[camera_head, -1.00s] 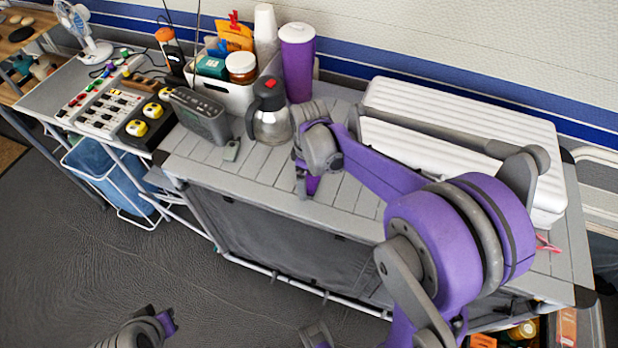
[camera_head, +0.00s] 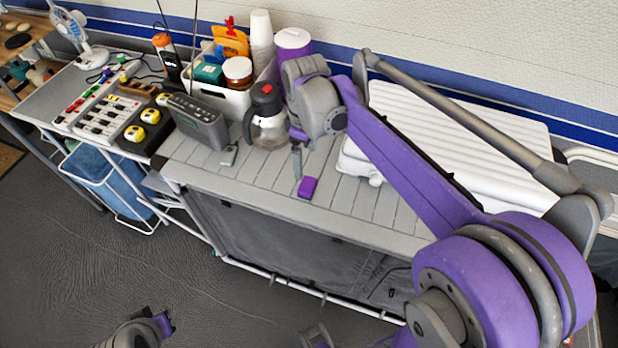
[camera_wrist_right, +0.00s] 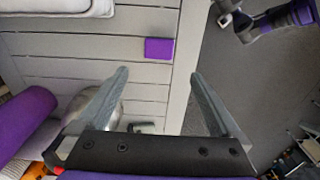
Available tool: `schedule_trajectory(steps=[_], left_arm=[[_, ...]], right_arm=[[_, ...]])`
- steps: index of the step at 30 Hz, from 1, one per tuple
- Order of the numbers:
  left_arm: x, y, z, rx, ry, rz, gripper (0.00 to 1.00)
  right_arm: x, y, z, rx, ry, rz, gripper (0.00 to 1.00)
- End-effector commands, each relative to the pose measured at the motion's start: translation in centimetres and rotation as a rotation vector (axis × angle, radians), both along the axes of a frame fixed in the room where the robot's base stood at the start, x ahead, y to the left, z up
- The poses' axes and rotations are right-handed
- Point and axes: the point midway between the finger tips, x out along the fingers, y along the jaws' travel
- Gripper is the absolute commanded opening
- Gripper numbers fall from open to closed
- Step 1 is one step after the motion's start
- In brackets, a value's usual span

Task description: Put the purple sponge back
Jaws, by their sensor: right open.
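The small purple sponge (camera_head: 308,187) lies on the grey slatted table (camera_head: 345,205), near its front edge. In the right wrist view the sponge (camera_wrist_right: 159,48) lies beyond the fingertips, roughly between their lines, with nothing touching it. My right gripper (camera_head: 297,162) is above the table, behind the sponge and in front of the steel jug. In the right wrist view its two fingers (camera_wrist_right: 158,78) are spread wide and empty. A part of my left arm (camera_head: 146,330) shows low over the floor at the bottom left; its jaws are not clear.
The steel jug (camera_head: 268,125) stands close beside my right gripper. A radio (camera_head: 198,122), white bin (camera_head: 232,100) and purple tumbler (camera_head: 293,42) stand further back. A white ribbed case (camera_head: 450,140) lies right, partly behind my arm. The table's front strip is mostly clear.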

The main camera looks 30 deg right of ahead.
Motion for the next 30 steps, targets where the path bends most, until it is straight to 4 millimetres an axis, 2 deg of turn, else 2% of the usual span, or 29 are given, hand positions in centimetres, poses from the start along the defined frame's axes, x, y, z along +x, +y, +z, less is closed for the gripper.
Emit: schedule_trajectory(steps=[5, 7, 12, 15, 21, 30], left_arm=[[0.0, 0.0, 0.0, 0.0, 0.0, 0.0, 0.0], [0.0, 0.0, 0.0, 0.0, 0.0, 0.0, 0.0], [0.0, 0.0, 0.0, 0.0, 0.0, 0.0, 0.0], [0.0, 0.0, 0.0, 0.0, 0.0, 0.0, 0.0], [0.0, 0.0, 0.0, 0.0, 0.0, 0.0, 0.0], [0.0, 0.0, 0.0, 0.0, 0.0, 0.0, 0.0]], right_arm=[[-3.9, 1.9, -0.5, -0.002, -0.095, -0.141, 1.0], [-6.1, 2.9, -1.2, 0.007, -0.156, -0.231, 1.0], [-11.4, 4.9, -3.9, 0.061, -0.297, -0.449, 1.0], [-13.7, 5.6, -5.5, 0.101, -0.36, -0.55, 1.0], [-15.9, 6.3, -7.4, 0.156, -0.423, -0.662, 1.0], [-16.1, 6.4, -7.6, 0.163, -0.43, -0.676, 1.0]])
